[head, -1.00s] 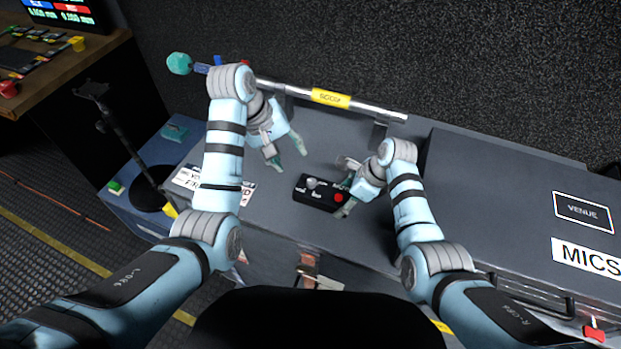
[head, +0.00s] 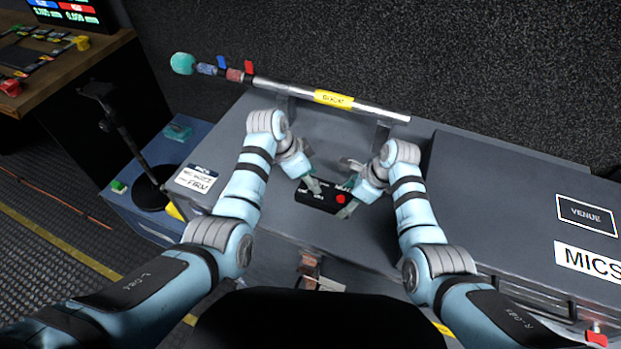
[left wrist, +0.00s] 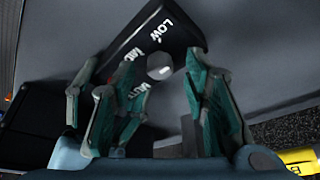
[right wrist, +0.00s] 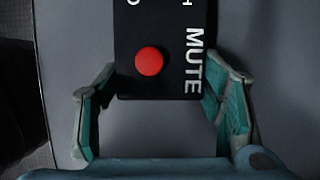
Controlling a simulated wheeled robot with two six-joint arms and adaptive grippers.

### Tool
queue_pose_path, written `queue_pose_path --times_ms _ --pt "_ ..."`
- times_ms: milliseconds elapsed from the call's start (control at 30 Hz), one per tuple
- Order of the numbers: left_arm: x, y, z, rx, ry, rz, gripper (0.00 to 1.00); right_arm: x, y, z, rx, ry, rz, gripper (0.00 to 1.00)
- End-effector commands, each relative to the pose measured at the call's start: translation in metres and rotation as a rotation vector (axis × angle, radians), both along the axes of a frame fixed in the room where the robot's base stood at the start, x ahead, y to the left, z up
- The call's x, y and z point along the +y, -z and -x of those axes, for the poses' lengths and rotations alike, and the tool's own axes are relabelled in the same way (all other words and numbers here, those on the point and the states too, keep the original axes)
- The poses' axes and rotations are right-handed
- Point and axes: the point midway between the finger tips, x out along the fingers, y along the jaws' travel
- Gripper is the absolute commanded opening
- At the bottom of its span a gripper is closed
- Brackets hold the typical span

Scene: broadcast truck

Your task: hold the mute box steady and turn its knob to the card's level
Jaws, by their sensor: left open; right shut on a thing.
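The black mute box (head: 325,205) lies on the grey case top in the head view, with a red button (right wrist: 149,61) and MUTE lettering at its right end. My right gripper (head: 347,190) is shut on that end, a finger on each side. In the left wrist view, a grey knob (left wrist: 160,66) with a white mark sits on the box beside the word LOW; other labels are partly hidden by fingers. My left gripper (left wrist: 140,78) is open, its fingers reaching around the knob, contact unclear. The white card (head: 196,179) lies left; its small print seems to end in FIRM.
A metal rail (head: 360,108) with a yellow tag runs behind the box. A large dark case (head: 500,200) labelled MICS stands to the right. A black stand (head: 125,140) is at the left. The case top between the card and my left arm is clear.

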Motion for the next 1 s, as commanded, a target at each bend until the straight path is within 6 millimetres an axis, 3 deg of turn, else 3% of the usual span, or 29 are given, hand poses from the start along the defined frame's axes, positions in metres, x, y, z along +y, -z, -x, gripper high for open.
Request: queue_pose_path --times_ms 300,567,733,1000 --pt "-0.0024 0.0069 -0.0011 -0.001 0.0 0.0 0.41 -0.0001 -0.0001 -0.0002 -0.001 0.0 0.0 0.25" --pt "-0.0023 0.0066 -0.0011 0.0 -0.001 0.0 0.0 -0.0001 -0.0001 -0.0002 0.0 0.0 0.0 0.25" --pt "-0.0032 0.0071 -0.0005 -0.002 -0.051 -0.001 0.0 -0.0001 -0.0001 -0.0001 0.0 0.0 0.0 0.25" --pt "-0.0052 0.0071 0.002 0.0 -0.409 0.0 0.0 0.0 0.0 0.0001 0.001 0.0 0.0 0.25"
